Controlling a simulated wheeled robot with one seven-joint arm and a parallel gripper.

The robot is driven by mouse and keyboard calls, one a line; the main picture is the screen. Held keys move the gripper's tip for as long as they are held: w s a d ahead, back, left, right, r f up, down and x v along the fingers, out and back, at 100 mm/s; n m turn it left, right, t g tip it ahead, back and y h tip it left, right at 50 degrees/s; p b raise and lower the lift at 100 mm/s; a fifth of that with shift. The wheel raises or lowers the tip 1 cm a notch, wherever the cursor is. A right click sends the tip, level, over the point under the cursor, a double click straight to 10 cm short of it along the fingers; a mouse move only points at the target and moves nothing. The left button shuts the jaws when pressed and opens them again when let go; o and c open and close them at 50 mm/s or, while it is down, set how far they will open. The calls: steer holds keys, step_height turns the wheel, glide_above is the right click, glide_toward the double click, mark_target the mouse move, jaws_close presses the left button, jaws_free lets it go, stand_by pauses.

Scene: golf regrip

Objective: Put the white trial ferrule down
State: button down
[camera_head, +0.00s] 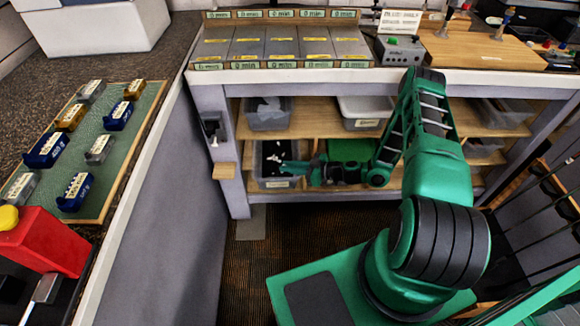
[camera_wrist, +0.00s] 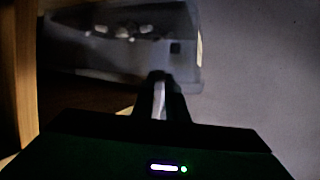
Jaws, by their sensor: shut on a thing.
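My gripper (camera_head: 284,168) reaches into the lower shelf of the bench, at a dark grey bin (camera_head: 262,183). In the wrist view my gripper (camera_wrist: 160,84) has its dark fingers close together, with a narrow pale thing (camera_wrist: 159,101) between them, which I take for the white trial ferrule. Its shape is mostly hidden by the fingers. The same bin (camera_wrist: 110,60) lies ahead of the fingertips in the wrist view, with several small whitish pieces (camera_wrist: 125,31) in it. The ferrule cannot be made out for sure in the head view.
The upper shelf (camera_head: 320,119) is close above my arm and holds a grey bin (camera_head: 268,118) and a white bin (camera_head: 365,112). Labelled grey compartments (camera_head: 280,45) stand on the bench top. A green mat (camera_head: 120,140) with several small labelled blocks lies on the left counter.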

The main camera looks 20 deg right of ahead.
steer(key=shift+f, duration=0.1)
steer(key=c, duration=1.8)
jaws_free()
steer(key=shift+o, duration=0.2)
